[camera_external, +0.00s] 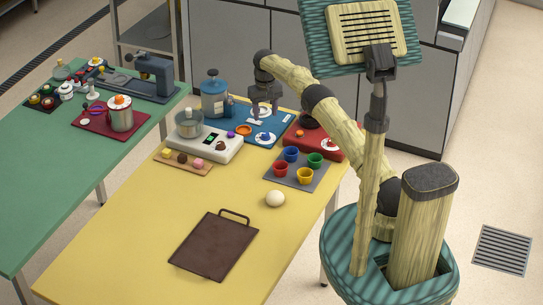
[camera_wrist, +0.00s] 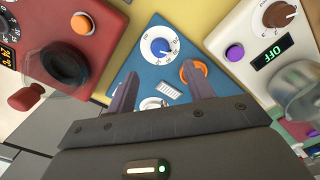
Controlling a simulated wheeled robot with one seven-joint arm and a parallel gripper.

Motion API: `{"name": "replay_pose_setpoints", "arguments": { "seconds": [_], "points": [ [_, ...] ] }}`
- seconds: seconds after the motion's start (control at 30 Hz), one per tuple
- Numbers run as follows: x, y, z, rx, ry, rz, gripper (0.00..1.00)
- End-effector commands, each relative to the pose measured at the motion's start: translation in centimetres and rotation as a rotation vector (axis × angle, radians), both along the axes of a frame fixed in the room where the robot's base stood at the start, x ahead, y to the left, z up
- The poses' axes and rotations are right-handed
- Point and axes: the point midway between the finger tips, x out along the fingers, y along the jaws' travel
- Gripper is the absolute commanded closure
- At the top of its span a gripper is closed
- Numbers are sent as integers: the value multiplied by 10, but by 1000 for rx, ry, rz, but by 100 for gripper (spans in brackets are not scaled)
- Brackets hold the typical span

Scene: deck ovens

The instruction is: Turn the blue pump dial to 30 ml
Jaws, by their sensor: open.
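The blue pump dial (camera_wrist: 160,46) is a blue knob on a white round scale. It sits on a blue panel (camera_wrist: 150,72) in the wrist view, just beyond my fingertips. In the external view the dial (camera_external: 265,138) is at the front of the blue panel (camera_external: 233,120). The scale numbers are too small to read. My gripper (camera_wrist: 160,85) is open and empty, its fingers apart above the panel and not around the dial. In the external view my gripper (camera_external: 264,108) hangs over the rear part of the panel, behind the dial.
An orange ring (camera_wrist: 193,72) lies beside the dial. A blue canister (camera_external: 214,97) stands left of my gripper.

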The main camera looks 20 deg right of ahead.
Motion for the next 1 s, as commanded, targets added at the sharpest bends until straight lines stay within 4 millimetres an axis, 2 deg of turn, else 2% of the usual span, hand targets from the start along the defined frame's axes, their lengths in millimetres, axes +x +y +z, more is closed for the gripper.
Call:
{"name": "replay_pose_setpoints", "arguments": {
  "seconds": [0.03,0.2,0.4,0.6,1.0],
  "points": [
    [1,0,12,1,-5,0,48],
    [1,0,47,1,-4,0,48],
    [0,0,80,0,-2,0,48],
    [0,0,90,0,0,0,48],
    [0,0,91,0,-1,-1,48]
  ]
}}
